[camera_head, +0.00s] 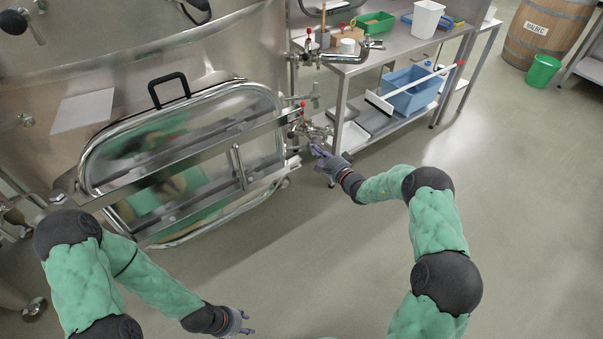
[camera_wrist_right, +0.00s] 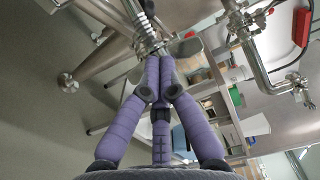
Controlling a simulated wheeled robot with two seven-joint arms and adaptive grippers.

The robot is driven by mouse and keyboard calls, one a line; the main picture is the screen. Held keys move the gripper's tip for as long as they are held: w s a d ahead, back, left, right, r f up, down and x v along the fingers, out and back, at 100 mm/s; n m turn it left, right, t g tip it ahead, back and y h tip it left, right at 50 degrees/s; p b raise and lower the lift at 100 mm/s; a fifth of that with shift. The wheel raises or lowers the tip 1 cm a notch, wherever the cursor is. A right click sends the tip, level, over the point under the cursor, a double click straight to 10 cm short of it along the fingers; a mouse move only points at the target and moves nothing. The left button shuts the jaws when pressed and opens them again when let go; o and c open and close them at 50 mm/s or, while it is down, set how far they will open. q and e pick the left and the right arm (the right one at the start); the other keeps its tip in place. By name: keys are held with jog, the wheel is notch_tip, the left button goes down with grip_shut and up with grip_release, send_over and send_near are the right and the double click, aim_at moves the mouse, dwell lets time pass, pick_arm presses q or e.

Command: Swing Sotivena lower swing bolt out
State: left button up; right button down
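The steel vat's rectangular manway door (camera_head: 215,165) has a flat crossbar (camera_head: 215,143) running up to fittings at its right end. A swing bolt (camera_head: 312,131) with a winged nut sits at that end, low beside the door rim. My right gripper (camera_head: 317,150) is at this bolt. In the right wrist view, its purple fingertips (camera_wrist_right: 159,68) are close together on the winged nut (camera_wrist_right: 186,48), with the threaded shank (camera_wrist_right: 147,30) beyond. The fingers hide part of the nut. My left gripper (camera_head: 247,322) is empty, low over the floor, with its fingers apart.
A steel bench (camera_head: 395,45) stands right of the door, with a blue tub (camera_head: 410,85) and a white squeegee (camera_head: 415,83) on its lower shelf. A valve pipe (camera_head: 345,55) juts out above the bolt. The floor in front is clear.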

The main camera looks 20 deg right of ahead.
jog(key=shift+s, duration=0.15)
jog(key=shift+s+p, duration=0.3)
jog(key=shift+s, duration=0.3)
jog(key=p+v, duration=0.2)
jog(key=v, duration=0.7)
dwell(0.4)
jog(key=shift+r, duration=0.1)
